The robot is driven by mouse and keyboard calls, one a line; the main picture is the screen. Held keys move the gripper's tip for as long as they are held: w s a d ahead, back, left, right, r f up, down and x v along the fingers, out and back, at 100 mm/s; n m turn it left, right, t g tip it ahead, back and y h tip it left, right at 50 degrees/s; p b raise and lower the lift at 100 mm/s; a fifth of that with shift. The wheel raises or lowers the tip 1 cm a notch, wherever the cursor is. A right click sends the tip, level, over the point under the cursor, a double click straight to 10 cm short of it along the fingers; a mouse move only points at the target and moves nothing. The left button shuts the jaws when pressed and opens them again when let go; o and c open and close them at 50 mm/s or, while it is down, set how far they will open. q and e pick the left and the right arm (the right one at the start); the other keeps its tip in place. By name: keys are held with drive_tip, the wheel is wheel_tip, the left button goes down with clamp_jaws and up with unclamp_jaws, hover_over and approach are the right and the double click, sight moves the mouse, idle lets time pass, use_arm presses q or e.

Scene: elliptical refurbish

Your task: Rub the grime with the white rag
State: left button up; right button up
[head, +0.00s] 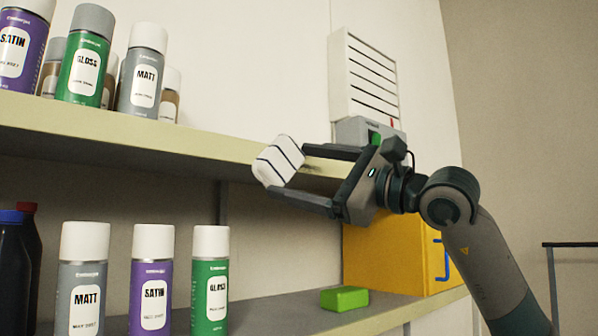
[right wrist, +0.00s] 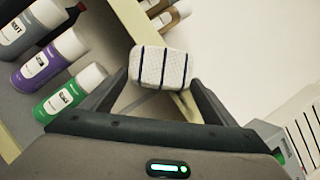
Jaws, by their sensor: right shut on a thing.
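The white rag (head: 278,160) is a folded white pad with dark stripes. It is held in my right gripper (head: 289,171), in front of the upper shelf's edge near that shelf's right end. The right gripper is shut on the rag, with one finger at each side of it. In the right wrist view the rag (right wrist: 163,68) sits between the fingertips. My left gripper is in neither view.
The upper shelf (head: 190,145) holds several spray cans at the left. The lower shelf (head: 270,312) carries more cans, dark bottles (head: 18,262), a green block (head: 344,298) and a yellow box (head: 395,255). A white slatted panel (head: 362,75) is on the wall behind the gripper.

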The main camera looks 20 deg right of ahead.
sight(313, 173)
drive_tip(key=shift+w+d, duration=0.35)
drive_tip(key=shift+d, duration=0.5)
drive_tip(key=shift+w+d, duration=0.35)
drive_tip(key=shift+d, duration=0.45)
drive_tip(key=shift+d, duration=0.1)
drive_tip(key=shift+w+d, duration=0.2)
drive_tip(key=shift+d, duration=0.2)
drive_tip(key=shift+w+d+p, duration=0.2)
drive_tip(key=shift+d, duration=0.4)
drive_tip(key=shift+w+d+p, duration=0.2)
drive_tip(key=shift+d, duration=0.35)
drive_tip(key=shift+d, duration=0.1)
drive_tip(key=shift+w+d+p, duration=0.2)
drive_tip(key=shift+w+d, duration=0.1)
drive_tip(key=shift+d, duration=0.5)
drive_tip(key=shift+w+d+p, duration=0.2)
drive_tip(key=shift+w+d, duration=0.1)
drive_tip(key=shift+d, duration=0.45)
drive_tip(key=shift+a, duration=0.1)
